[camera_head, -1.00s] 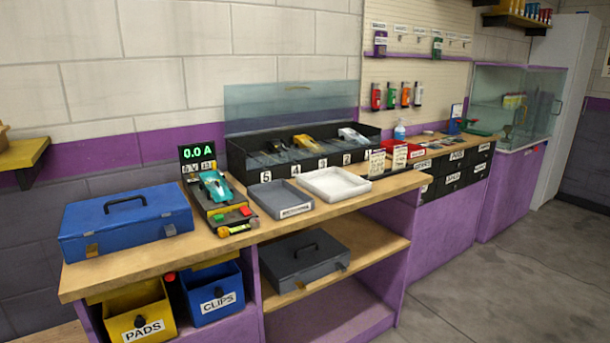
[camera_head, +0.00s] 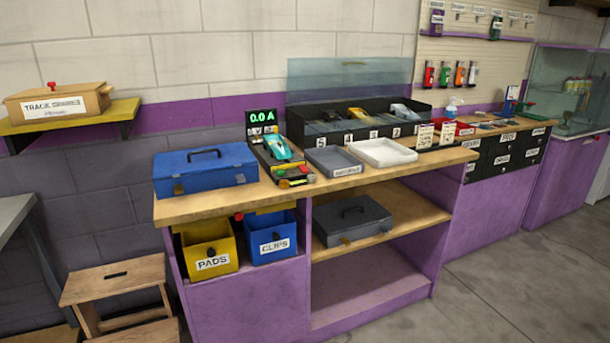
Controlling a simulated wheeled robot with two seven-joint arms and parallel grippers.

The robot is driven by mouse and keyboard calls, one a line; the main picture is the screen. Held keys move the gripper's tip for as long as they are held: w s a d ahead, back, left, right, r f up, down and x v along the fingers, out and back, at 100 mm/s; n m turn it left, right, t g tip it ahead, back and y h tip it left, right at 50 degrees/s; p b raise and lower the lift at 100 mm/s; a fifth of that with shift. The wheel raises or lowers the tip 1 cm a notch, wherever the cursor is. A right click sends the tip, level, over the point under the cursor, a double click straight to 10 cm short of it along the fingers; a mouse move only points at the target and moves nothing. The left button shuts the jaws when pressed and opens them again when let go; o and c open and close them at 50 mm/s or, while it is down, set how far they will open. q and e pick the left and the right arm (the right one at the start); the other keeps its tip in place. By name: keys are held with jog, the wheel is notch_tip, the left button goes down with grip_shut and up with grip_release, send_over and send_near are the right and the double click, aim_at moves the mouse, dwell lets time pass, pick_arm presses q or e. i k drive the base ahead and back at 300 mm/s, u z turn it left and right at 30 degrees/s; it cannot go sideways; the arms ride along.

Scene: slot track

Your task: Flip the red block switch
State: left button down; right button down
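A test stand (camera_head: 270,155) with a green "0.0 A" display (camera_head: 261,117) stands on the wooden bench top, between the blue case and the grey tray. A teal slot car (camera_head: 276,148) sits on it. A yellow-ended item lies by the front end. Neither of my grippers is in view.
The blue case (camera_head: 205,168) lies left of the stand; a grey tray (camera_head: 333,161) and a white tray (camera_head: 383,152) lie right. A wooden step stool (camera_head: 113,281) stands on the floor at left. Open floor (camera_head: 500,290) lies at front right.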

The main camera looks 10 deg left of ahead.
aim_at(304, 170)
jog(key=u, duration=1.25)
jog(key=i, duration=1)
jog(key=z, duration=0.1)
